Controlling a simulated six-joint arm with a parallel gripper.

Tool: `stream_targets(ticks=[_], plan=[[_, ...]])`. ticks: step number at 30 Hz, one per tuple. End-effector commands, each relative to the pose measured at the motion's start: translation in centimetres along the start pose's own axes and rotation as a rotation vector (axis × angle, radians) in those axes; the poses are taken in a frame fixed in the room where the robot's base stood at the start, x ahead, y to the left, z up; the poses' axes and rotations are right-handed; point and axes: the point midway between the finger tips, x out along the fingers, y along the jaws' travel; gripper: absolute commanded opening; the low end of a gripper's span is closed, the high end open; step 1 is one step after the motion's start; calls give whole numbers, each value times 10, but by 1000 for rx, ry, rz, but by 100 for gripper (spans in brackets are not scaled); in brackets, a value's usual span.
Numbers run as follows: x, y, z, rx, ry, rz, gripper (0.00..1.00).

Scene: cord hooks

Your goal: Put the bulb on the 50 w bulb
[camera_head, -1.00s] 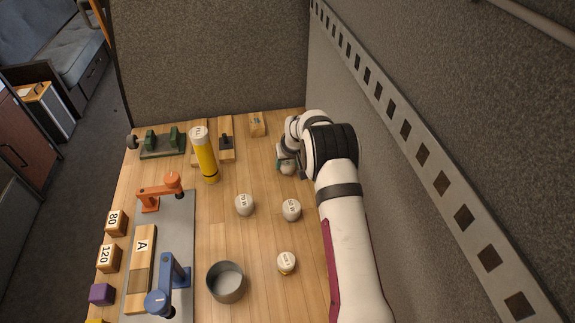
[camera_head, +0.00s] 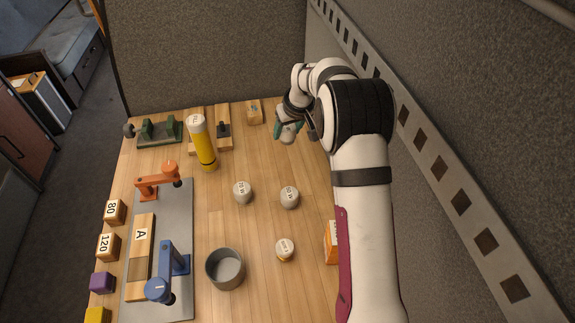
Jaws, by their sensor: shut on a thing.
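My gripper (camera_head: 287,133) is at the back right of the wooden table, raised above it. It is shut on a small pale thing that looks like a bulb, mostly hidden by the teal-edged fingers. Three round whitish bulbs stand apart on the table, each with a small dark label on top. One is at the middle (camera_head: 242,192), and one is to its right (camera_head: 289,197), with a label that seems to read 50 W. A smaller one with a yellowish base (camera_head: 285,250) is nearer the front. The labels are too small to read surely.
A grey round bowl (camera_head: 226,269) is at the front. A yellow cylinder (camera_head: 203,145) stands at the back. Orange (camera_head: 157,181) and blue (camera_head: 167,275) fixtures stand on a grey mat at left. An orange box (camera_head: 331,242) is beside my arm. A grey wall rises behind.

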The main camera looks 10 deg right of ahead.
Motion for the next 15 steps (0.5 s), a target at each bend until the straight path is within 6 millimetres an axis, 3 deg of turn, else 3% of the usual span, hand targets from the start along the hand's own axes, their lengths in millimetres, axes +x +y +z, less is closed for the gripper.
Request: stream_targets(ticks=[6,10,12,15], plan=[[-53,-23,57,-376,-6,-159,0],[-78,-40,85,-578,-11,-241,0],[-82,-46,96,-641,-14,-268,0],[-64,-49,110,-673,-19,-284,0]])
